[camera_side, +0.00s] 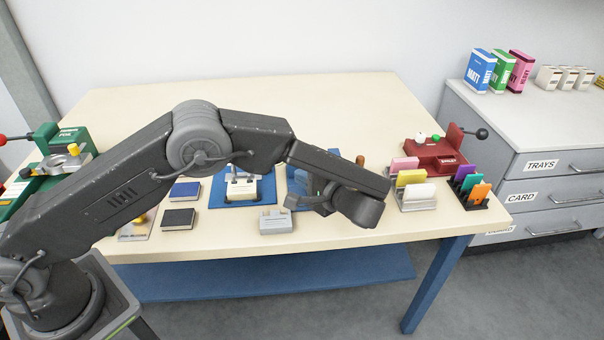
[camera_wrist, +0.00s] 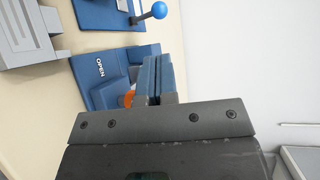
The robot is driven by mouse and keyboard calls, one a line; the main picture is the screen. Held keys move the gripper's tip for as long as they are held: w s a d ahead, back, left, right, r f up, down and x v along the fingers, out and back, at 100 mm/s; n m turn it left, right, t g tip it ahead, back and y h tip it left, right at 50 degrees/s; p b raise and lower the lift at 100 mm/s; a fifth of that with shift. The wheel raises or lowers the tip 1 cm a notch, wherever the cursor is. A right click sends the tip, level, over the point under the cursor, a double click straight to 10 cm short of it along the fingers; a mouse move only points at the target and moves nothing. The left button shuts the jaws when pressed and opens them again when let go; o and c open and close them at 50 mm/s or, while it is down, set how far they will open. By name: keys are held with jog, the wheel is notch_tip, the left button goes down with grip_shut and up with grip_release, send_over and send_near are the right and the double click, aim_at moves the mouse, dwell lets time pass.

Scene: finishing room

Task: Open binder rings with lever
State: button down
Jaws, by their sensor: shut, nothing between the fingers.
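The fixture also shows in the side view (camera_side: 298,178), mostly behind my gripper. My gripper (camera_wrist: 158,60) is shut and empty, its two blue-faced fingers together. In the side view my gripper (camera_side: 293,202) hangs low over the front of the table. A blue ball on a metal rod (camera_wrist: 159,10) stands on a neighbouring blue base. I cannot make out binder rings or tell which part is their lever.
A pale machine on a blue mat (camera_side: 243,188) stands left of my gripper. A grey block (camera_side: 277,221) sits near the front edge. Card holders (camera_side: 417,193) and a red press (camera_side: 437,151) stand at right. The table's back (camera_side: 300,95) is clear.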

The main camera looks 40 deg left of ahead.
jog(key=x, duration=1.1)
jog(key=shift+w+a, duration=0.1)
jog(key=shift+a, duration=0.05)
jog(key=w+a+r+m+g+h, duration=0.2)
jog(key=w+a+m+g+h, duration=0.1)
jog(key=w+a+g+h, duration=0.1)
jog(key=shift+w+a+h, duration=0.85)
jog(key=shift+w+h, duration=0.05)
jog(key=shift+h, duration=0.4)
jog(key=shift+a, duration=0.1)
jog(key=shift+r, duration=0.15)
